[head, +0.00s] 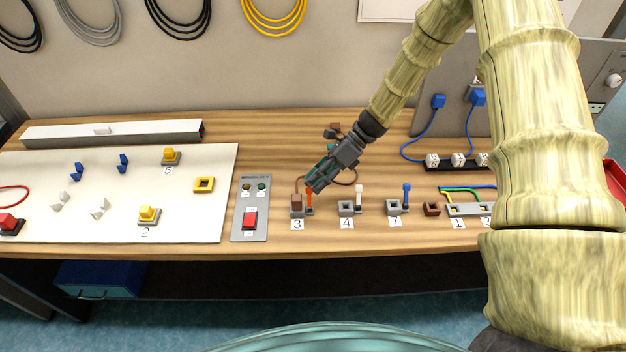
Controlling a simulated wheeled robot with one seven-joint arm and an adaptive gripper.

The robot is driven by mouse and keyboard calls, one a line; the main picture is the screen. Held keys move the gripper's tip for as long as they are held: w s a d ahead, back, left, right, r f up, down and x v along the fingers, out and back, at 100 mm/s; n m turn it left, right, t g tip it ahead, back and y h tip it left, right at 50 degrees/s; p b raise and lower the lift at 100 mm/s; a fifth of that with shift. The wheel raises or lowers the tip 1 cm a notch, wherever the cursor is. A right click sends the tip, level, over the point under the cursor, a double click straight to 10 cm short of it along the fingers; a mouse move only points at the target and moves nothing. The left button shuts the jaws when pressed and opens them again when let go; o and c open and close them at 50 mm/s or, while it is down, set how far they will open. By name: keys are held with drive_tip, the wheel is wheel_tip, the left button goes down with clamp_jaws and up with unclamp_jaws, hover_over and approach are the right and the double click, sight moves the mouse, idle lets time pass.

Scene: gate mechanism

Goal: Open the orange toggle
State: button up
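The orange toggle (309,203) is a thin upright lever beside the gate holder (296,206) labelled 3, on the wooden bench. A brown block sits in that holder. My gripper (314,186) reaches down from the upper right, and its fingertips are at the top of the orange toggle. The fingers partly hide the toggle's upper end. I cannot tell whether they touch it or whether they are open or shut.
To the right stand a white toggle (359,195) at holder 4 and a blue toggle (406,197) at holder 7. A grey panel with a red switch (250,220) lies left. A brown cable (345,181) curves behind my gripper. The bench front is clear.

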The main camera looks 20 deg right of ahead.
drive_tip(key=shift+x, duration=0.75)
clamp_jaws()
